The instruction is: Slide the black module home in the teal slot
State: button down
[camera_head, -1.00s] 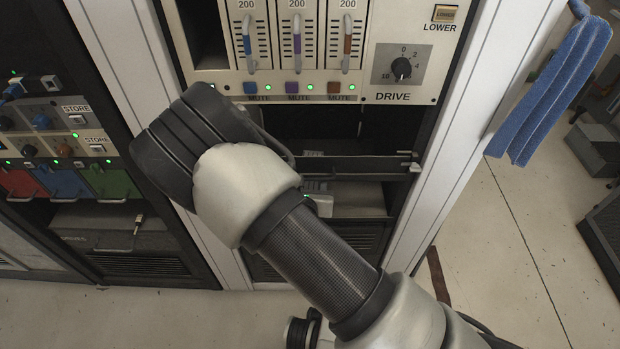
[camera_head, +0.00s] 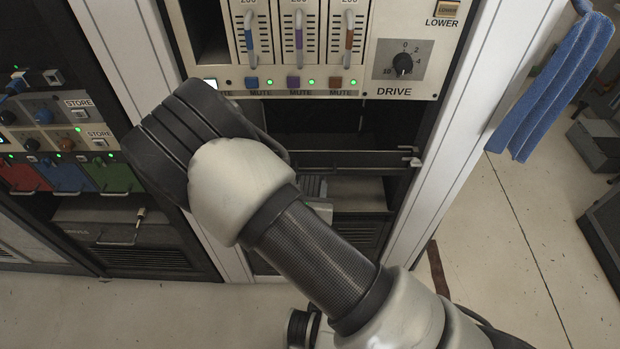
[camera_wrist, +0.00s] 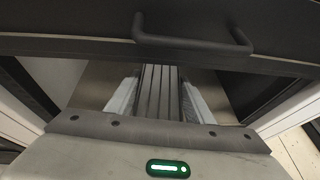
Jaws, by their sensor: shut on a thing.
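My gripper (camera_wrist: 160,88) shows close up in the wrist view, its two pale fingers on either side of a dark ribbed piece. I take this piece to be the black module (camera_wrist: 158,100); the fingers are shut on it. Its far end passes out of sight under a black front panel with a bar handle (camera_wrist: 190,42). In the head view my arm hides most of the gripper, and only a little of it shows low in the middle rack. No teal marking shows in either view, so I cannot tell how the module sits in the slot.
Above is a fader panel (camera_head: 385,88) with a DRIVE knob (camera_head: 402,63). A black bar (camera_head: 350,160) crosses the rack opening. White posts flank the rack, and a blue towel (camera_head: 555,85) hangs at right. Open floor (camera_head: 490,250) lies to the right.

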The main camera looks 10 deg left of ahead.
jog(key=s+d, duration=0.2)
jog(key=s, duration=1.4)
dwell(1.8)
jog(key=shift+d+r, duration=0.1)
jog(key=shift+r, duration=0.1)
